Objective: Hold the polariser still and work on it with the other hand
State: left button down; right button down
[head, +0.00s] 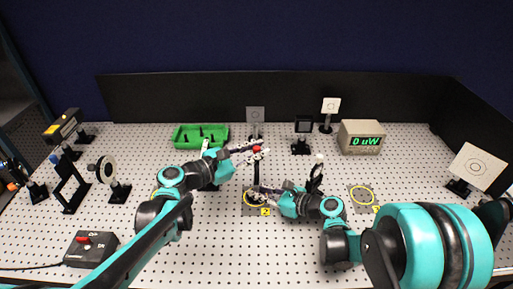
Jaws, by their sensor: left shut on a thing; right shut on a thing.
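A small red part (257,149) sits on top of a slim black post (257,172), which stands upright near the middle of the board; I take this to be the polariser. My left gripper (258,151) comes in from the left and is shut on the red top, one finger behind and one in front. My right gripper (254,192) reaches in low from the right and is shut at the foot of the post. Its fingers hide most of the post's base, so the exact contact there is not clear.
A yellow ring mark (247,202) lies under the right gripper; another (362,195) is bare on the right. A control box (90,248) sits front left.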

pick_arm(q)
jog(key=shift+s+m+t+h, duration=0.3)
jog(key=shift+s+m+h, duration=0.2)
jog(key=shift+s+m, duration=0.15)
jog(key=c, duration=1.4)
grip_release()
jog(key=shift+o, duration=0.2)
jog(key=v, duration=1.2)
